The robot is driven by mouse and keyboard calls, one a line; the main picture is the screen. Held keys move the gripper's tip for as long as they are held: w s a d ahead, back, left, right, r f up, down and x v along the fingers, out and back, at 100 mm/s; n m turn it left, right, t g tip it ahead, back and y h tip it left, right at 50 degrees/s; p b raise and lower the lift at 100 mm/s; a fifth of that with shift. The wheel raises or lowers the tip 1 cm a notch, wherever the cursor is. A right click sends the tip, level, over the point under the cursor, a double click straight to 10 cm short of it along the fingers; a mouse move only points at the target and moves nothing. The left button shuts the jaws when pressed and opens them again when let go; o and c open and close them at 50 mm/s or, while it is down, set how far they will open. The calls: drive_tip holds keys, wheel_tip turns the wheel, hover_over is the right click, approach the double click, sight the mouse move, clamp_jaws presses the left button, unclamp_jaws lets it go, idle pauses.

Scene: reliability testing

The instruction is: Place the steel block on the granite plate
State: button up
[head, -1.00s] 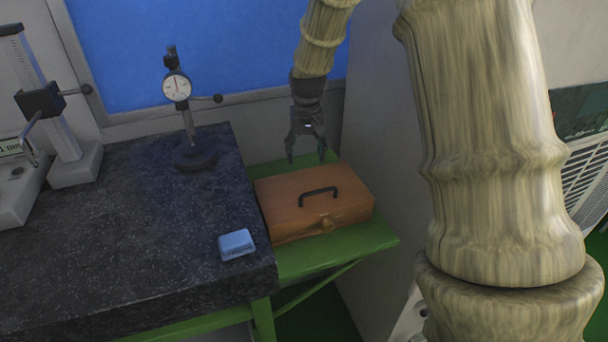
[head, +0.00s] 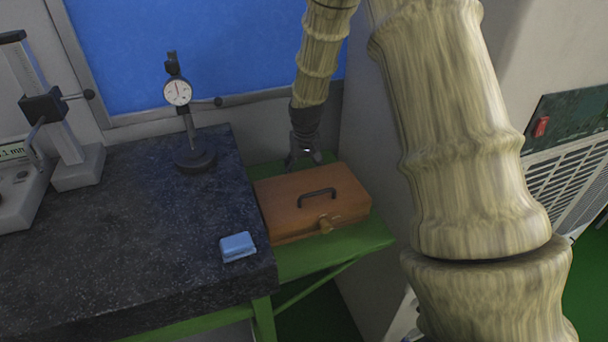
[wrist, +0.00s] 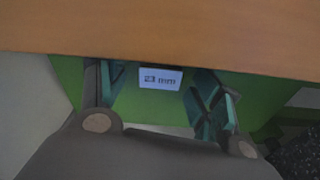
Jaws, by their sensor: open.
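A small pale block marked "23 mm" (wrist: 160,78) lies on the green bench top in the wrist view, and looks like the steel block. My gripper (wrist: 158,92) is open, with one finger to each side of the block and no visible contact. In the head view my gripper (head: 304,160) points down behind the orange-brown case, which hides the block there. The dark speckled granite plate (head: 110,235) is on the left. A small light-blue block (head: 238,246) lies on its front right corner.
The orange-brown case (head: 285,205) with a black handle stands on the green bench (head: 330,256), very close to my gripper. A dial gauge on a stand (head: 195,158) is at the plate's back, and a height gauge (head: 75,165) is at left. The plate's middle is clear.

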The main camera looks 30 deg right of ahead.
drive_tip(key=c, duration=1.3)
drive_tip(key=shift+r, duration=0.1)
drive_tip(key=shift+w+r+b, duration=0.15)
drive_tip(key=shift+r+b, duration=0.15)
drive_tip(key=shift+r, duration=0.35)
wheel_tip(320, 180, up, 9)
drive_tip(key=shift+f+b, duration=0.15)
drive_tip(key=shift+b, duration=0.8)
